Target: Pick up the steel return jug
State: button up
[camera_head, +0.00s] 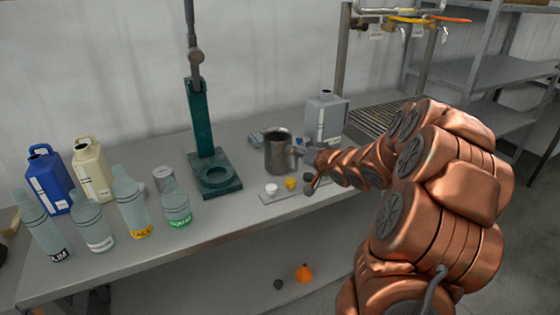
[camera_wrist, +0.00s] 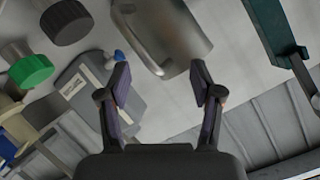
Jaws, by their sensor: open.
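The steel return jug (camera_head: 278,153) is a grey metal vessel standing upright on the bench, just right of the green stand. Its handle points right, towards my gripper (camera_head: 312,160). In the wrist view the jug (camera_wrist: 160,28) is at the top centre, its handle coming towards my gripper (camera_wrist: 160,74). The two fingers are spread apart, one on each side of the handle's near end. I cannot tell whether a finger touches it. My wrist partly hides the gripper in the head view.
A green stand (camera_head: 215,180) with a tall post is left of the jug. A grey canister (camera_head: 326,118) stands behind right. A small tray (camera_head: 268,197) with caps lies in front. Several bottles, a blue can (camera_head: 50,180) and a cream can (camera_head: 91,170) fill the left.

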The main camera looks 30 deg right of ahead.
aim_at(282, 154)
jog(key=shift+s+d+f+m+t+y+b, duration=0.15)
jog(key=shift+s+d+f+m+t+y, duration=0.1)
jog(key=shift+d+t+y, duration=0.25)
jog(key=shift+s+d+f+m+t+y+b, duration=0.1)
jog(key=shift+d+f+m+t+y+b, duration=0.1)
jog(key=shift+d+t+y, duration=0.25)
jog(key=shift+s+d+m+t+y, duration=0.25)
jog(key=shift+s+t+y, duration=0.4)
jog(key=shift+s+y, duration=0.1)
jog(key=shift+s+r+t+y, duration=0.15)
jog(key=shift+s+t+y, duration=0.15)
jog(key=shift+s, duration=0.1)
jog(key=shift+p+x, duration=0.45)
jog(key=shift+x, duration=3.4)
jog(key=shift+r, duration=0.2)
grip_shut()
jog(key=shift+a+f, duration=0.1)
